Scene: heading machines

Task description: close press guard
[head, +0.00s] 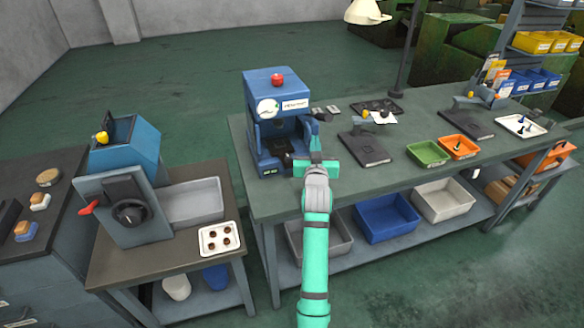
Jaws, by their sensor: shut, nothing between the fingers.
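The blue press (274,105) stands at the left end of the long workbench, with a red button on top and a round white dial on its front. Its front opening shows dark inside. I cannot make out the guard clearly as a separate part. My gripper (300,160) is at the front right of the press, close to its opening, at the end of my teal arm. It is shut and holds nothing. My gripper and wrist hide part of the press's lower right front, so I cannot tell whether they touch it.
The workbench (240,190) continues right with a dark flat device (364,149), a green bin (428,153) and an orange bin (458,147). A lower table at left holds a grey-blue machine (125,205) and a white tray (220,238). Open floor lies in front.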

